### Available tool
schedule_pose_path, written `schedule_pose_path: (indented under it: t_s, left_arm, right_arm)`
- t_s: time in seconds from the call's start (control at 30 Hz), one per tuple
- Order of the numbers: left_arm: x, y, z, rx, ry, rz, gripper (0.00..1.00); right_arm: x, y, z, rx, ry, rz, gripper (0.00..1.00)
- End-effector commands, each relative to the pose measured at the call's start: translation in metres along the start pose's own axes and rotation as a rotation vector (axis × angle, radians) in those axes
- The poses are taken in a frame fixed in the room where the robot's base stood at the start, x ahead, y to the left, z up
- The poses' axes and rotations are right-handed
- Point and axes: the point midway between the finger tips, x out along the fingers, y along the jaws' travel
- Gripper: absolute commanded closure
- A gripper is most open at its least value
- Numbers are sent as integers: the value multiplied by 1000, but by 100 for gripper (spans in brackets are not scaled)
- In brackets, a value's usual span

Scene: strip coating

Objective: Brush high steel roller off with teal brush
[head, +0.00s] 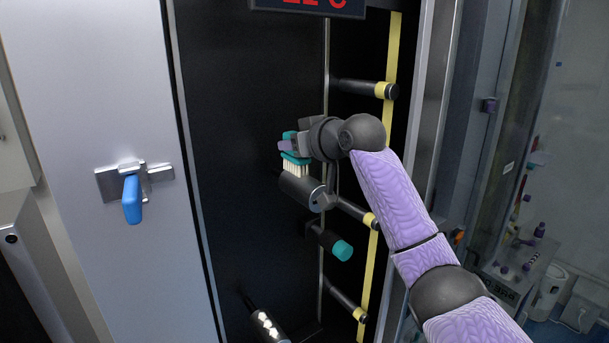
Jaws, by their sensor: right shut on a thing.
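The teal brush (297,158) has pale bristles that point down. My right gripper (289,145) is shut on the brush, inside the dark cabinet. The high steel roller (301,189) is a dark grey cylinder with a lighter end, just below the bristles. The bristle tips appear to meet the top of this roller, but I cannot tell for sure whether they touch. My left gripper is not in view.
A yellow strip (393,45) runs down past several dark rollers on the right. A teal-ended roller (341,250) sits below the steel one. A lower roller (267,325) bears white spots. The open door (75,60) has a blue handle (132,200).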

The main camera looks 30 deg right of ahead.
Motion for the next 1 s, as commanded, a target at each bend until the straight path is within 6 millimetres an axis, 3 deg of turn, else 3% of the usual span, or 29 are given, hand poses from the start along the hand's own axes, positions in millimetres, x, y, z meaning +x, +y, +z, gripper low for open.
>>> schedule_pose_path:
  t_s: [0.47, 0.7, 1.0]
  left_arm:
    - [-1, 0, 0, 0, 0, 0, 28]
    - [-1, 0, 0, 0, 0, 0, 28]
    - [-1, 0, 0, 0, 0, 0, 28]
  right_arm:
    - [8, -1, -4, -2, 0, 1, 100]
    - [2, -1, -21, -2, 1, 1, 100]
    - [0, -1, -30, -2, 3, 1, 100]
